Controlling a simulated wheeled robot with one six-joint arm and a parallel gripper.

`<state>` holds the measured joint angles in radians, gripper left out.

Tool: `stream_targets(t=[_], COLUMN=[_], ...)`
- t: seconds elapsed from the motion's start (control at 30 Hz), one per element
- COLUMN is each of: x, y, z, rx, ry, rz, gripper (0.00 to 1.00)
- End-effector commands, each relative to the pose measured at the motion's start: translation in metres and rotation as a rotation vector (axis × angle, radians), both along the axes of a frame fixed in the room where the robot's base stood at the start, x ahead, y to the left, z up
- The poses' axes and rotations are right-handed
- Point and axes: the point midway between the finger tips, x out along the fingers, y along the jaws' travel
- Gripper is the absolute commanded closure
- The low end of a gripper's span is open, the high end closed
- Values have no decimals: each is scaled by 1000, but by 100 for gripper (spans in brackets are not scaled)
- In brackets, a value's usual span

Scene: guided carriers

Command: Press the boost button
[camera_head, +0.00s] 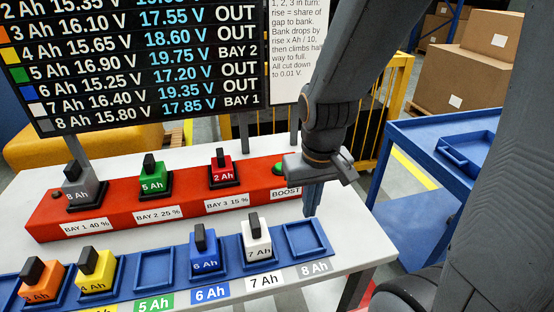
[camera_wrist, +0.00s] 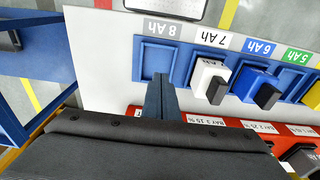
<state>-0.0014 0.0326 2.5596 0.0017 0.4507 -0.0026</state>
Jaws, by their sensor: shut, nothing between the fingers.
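The green boost button (camera_head: 279,168) is on the right end of the red charging bank (camera_head: 125,208), above the BOOST label (camera_head: 286,192). In the head view it is partly hidden by my gripper (camera_head: 312,212). My gripper is shut and empty, with its fingers pointing down, to the right of the button and nearer the front. In the wrist view my gripper (camera_wrist: 160,82) shows over the table near the empty 8 Ah slot, and the button is hidden there. Whether the fingers touch anything is not clear, but they look apart from the button.
The bank holds grey 8 Ah (camera_head: 80,188), green 5 Ah (camera_head: 152,179) and red 2 Ah (camera_head: 221,171) packs. The front blue rack (camera_head: 224,271) holds several packs, with its 5 Ah and 8 Ah slots empty. A blue cart (camera_head: 405,130) stands right; a voltage board (camera_head: 130,60) stands behind.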

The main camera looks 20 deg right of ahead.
Motion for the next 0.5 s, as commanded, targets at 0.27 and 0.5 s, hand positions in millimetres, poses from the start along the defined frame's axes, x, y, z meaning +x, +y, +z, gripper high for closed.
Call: stream_targets(t=[0.27,0.5], x=[0,20], y=[0,12], z=[1,9], rx=[4,141], ry=[1,44], rz=[-8,-259], gripper=[100,100])
